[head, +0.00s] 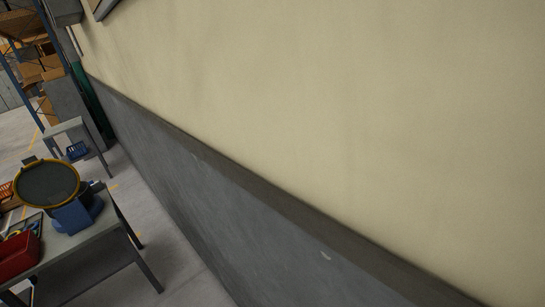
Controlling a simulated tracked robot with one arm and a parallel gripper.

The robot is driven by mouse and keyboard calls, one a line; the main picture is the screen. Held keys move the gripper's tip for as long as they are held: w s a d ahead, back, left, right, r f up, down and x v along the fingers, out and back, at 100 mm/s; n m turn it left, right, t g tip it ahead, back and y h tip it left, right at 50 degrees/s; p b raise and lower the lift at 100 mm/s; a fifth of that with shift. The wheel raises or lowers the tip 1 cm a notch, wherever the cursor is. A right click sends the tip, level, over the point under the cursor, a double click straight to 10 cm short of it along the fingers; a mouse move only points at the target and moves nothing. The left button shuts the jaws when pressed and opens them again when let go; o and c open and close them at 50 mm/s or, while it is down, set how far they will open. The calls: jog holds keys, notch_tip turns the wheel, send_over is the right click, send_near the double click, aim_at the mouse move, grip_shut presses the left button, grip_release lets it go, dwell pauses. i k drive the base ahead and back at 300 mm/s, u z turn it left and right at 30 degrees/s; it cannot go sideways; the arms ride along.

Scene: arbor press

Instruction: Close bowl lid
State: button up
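A round dark disc with a yellow rim (48,184) is at the lower left of the head view, on or attached to a blue base (76,214) on a grey table. It may be the bowl or its lid. I cannot tell which, nor whether the lid is open. My gripper is not in view.
The grey table (82,240) also holds a red bin (17,258) at the left edge. Behind it stand a smaller table with a blue basket (77,151) and a shelf with cardboard boxes (32,70). A cream and grey wall (330,120) fills the right; floor shows between.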

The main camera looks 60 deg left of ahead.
aim_at(43, 183)
jog(key=z, duration=0.35)
jog(key=i, duration=0.35)
jog(key=u, duration=3.4)
jog(key=i, duration=1.25)
